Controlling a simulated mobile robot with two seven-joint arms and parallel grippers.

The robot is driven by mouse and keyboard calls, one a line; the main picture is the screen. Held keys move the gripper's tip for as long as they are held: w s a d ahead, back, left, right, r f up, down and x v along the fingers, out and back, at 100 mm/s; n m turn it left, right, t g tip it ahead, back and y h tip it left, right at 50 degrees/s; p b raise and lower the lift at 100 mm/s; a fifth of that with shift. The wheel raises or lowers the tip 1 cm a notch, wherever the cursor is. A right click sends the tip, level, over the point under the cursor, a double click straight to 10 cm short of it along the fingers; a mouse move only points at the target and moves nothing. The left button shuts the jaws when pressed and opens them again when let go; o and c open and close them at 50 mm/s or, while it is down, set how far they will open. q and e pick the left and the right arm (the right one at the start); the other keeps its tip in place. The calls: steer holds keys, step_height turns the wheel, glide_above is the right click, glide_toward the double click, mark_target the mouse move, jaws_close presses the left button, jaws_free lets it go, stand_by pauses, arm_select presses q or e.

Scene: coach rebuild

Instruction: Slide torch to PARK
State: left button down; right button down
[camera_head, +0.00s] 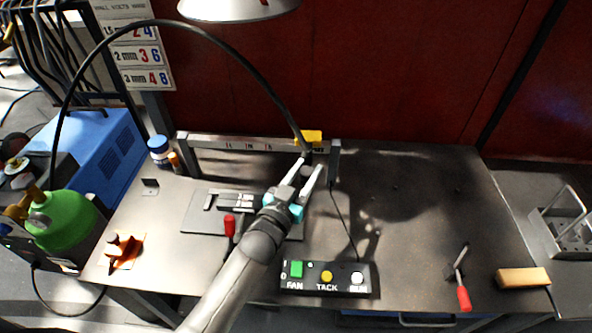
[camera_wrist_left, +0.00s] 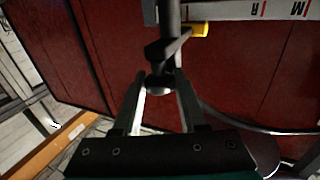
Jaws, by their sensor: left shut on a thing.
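The torch (camera_wrist_left: 168,50) is a dark, slim body with a side knob, at the rail (camera_head: 235,143) near its right end. A black hose arcs from the left down to it. My left gripper (camera_head: 308,170) is shut on the torch; in the left wrist view its fingers (camera_wrist_left: 160,95) stand either side of the dark knob. A yellow piece (camera_head: 310,136) sits at the rail's right end, just behind the gripper; it also shows in the left wrist view (camera_wrist_left: 200,30). The rail carries red ticks and letters. I cannot read a PARK mark. My right gripper is not in view.
A switch box (camera_head: 327,278) with FAN and TACK controls lies at the table's front. A green cylinder (camera_head: 65,222) and a blue machine (camera_head: 100,150) stand left. A red-handled tool (camera_head: 463,290) and a wooden-handled brush (camera_head: 522,278) lie right. The table's right middle is clear.

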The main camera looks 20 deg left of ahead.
arm_select(q)
steer(key=shift+d+r, duration=0.15)
steer(key=shift+d, duration=0.1)
steer(key=c, duration=0.7)
jaws_free()
steer(key=shift+d, duration=0.1)
steer(key=shift+o, duration=1.3)
steer(key=shift+r, duration=0.1)
steer(key=shift+a, duration=0.2)
steer(key=shift+s, duration=0.15)
steer(key=s+a, duration=0.2)
steer(key=s, duration=1.3)
steer(key=shift+f+b, duration=0.2)
steer(key=shift+b, duration=0.15)
